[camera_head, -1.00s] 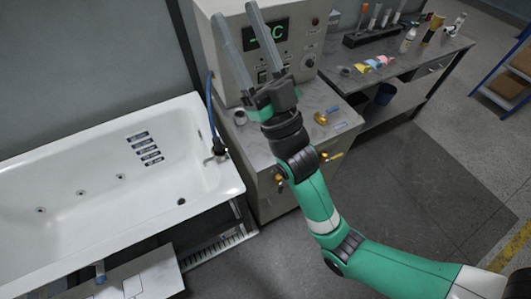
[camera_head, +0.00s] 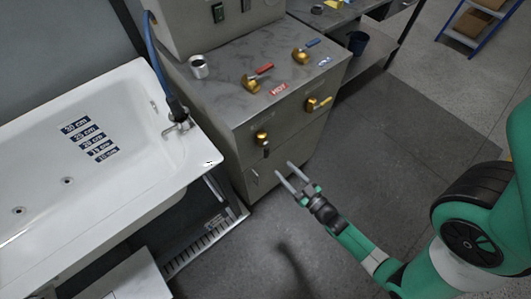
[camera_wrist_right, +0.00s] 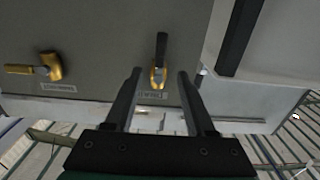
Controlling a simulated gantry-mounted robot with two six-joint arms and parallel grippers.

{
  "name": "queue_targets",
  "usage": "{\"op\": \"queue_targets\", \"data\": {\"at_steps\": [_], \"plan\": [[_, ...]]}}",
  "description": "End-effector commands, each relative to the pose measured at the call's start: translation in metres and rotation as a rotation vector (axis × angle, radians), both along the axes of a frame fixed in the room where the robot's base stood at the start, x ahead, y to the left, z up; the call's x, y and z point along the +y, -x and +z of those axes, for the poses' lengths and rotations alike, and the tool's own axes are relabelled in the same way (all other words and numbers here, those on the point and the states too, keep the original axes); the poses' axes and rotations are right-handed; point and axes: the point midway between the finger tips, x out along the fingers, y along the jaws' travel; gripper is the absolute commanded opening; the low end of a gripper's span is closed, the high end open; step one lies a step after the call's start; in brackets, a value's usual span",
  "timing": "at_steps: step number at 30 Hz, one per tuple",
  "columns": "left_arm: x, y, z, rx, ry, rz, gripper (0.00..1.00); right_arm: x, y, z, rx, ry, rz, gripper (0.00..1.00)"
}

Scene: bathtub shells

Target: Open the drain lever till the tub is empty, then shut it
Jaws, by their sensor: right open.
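The white bathtub (camera_head: 120,192) is at left in the head view, with depth labels (camera_head: 88,138) on its inner wall. I cannot tell its water level. On the cabinet's front face are two brass valves. The left one has a dark lever (camera_head: 265,149) hanging down; the right one has a yellow handle (camera_head: 319,103) set sideways. Their labels are too blurred to read. My right gripper (camera_head: 284,168) is open and empty, in front of the dark lever and slightly below it. In the right wrist view, the dark lever (camera_wrist_right: 161,48) appears between the fingers, apart from both. My left gripper is out of view.
The grey cabinet (camera_head: 225,105) carries a red-handled valve (camera_head: 257,77) marked HOT, a blue-handled valve (camera_head: 305,51) and a metal cup (camera_head: 199,66) on top. A blue hose (camera_head: 160,62) runs to the tub's tap.

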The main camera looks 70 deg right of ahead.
Motion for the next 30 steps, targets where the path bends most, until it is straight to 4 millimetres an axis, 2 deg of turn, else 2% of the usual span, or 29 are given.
{"op": "queue_targets", "data": {"at_steps": [9,15,19,26,30], "plan": [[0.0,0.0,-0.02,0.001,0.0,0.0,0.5,-0.032,-0.06,-0.002,-0.005,0.004,0.003,0.55],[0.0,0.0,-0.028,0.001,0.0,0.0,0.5,-0.047,-0.088,-0.001,-0.002,0.002,0.002,0.55],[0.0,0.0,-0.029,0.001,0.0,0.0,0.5,-0.051,-0.095,0.0,0.0,0.001,0.002,0.55],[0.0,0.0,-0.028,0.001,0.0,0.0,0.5,-0.051,-0.095,0.0,0.0,0.0,0.002,0.55],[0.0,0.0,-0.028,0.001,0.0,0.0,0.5,-0.051,-0.095,0.0,-0.001,0.0,0.002,0.3]]}}
